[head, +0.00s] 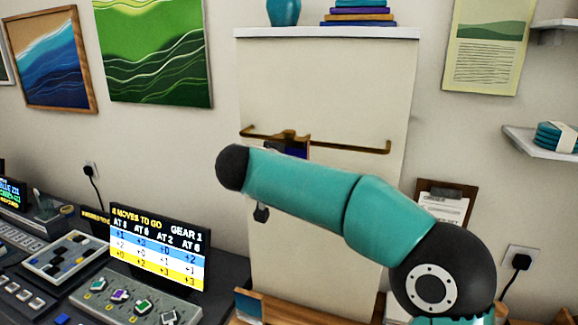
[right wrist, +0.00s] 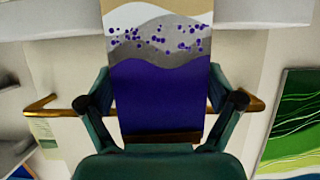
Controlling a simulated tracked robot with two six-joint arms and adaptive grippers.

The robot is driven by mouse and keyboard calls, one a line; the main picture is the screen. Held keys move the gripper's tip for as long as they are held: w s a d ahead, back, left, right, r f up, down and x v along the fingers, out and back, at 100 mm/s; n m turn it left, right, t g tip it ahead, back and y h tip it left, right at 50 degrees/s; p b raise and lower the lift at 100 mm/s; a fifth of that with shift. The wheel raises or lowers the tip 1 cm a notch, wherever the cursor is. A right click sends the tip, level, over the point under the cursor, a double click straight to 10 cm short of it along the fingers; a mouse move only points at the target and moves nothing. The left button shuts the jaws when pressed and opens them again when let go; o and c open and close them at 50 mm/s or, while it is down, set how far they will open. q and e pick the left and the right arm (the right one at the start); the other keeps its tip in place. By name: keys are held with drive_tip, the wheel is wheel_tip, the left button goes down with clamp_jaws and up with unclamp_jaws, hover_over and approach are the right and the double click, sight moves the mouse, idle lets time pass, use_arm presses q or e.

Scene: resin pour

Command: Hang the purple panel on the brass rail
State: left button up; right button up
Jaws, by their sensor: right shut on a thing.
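The purple panel (right wrist: 160,95) fills the middle of the right wrist view, with a deep purple band, grey waves with purple dots, and a tan end. My right gripper (right wrist: 165,101) is shut on it, one finger at each side edge. In the head view only a dark sliver of the panel (head: 297,151) shows above my right arm, by a brown piece at the rail. The brass rail (head: 350,147) runs across the pale board, and its ends show beside the panel in the right wrist view (right wrist: 60,110). I cannot tell whether the panel rests on the rail.
A white shelf (head: 325,33) with a teal vase (head: 284,11) and stacked books tops the pale board (head: 330,85). A display (head: 158,248) and control consoles stand at the lower left. A clipboard (head: 447,205) hangs behind my right arm.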

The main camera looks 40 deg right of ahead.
drive_tip(key=shift+f, duration=0.35)
idle(1.3)
drive_tip(key=o, duration=0.8)
drive_tip(key=shift+o, duration=0.2)
drive_tip(key=v, duration=1.2)
